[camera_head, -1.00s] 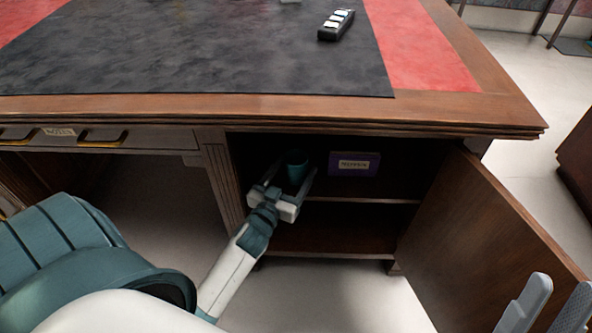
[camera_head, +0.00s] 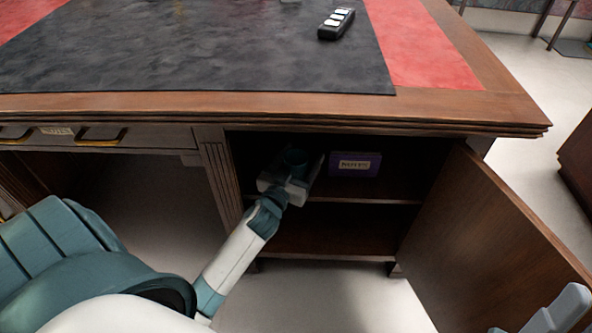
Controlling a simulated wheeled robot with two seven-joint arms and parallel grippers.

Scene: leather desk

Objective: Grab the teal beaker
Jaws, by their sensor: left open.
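The teal beaker (camera_head: 296,158) stands on the upper shelf of the open desk cabinet, near its left side. My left gripper (camera_head: 296,168) reaches into the cabinet and is open, with its fingers on either side of the beaker. The palm hides the beaker's lower part, and I cannot tell whether the fingers touch it. My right gripper (camera_head: 556,312) shows only in part at the bottom right corner, outside the cabinet; its jaw state is unclear.
A purple labelled box (camera_head: 368,164) stands on the same shelf, right of the beaker. The cabinet door (camera_head: 490,235) hangs open to the right. The desktop (camera_head: 220,55) overhangs the cabinet, with a black remote-like object (camera_head: 336,24) on it. The lower shelf (camera_head: 330,238) looks empty.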

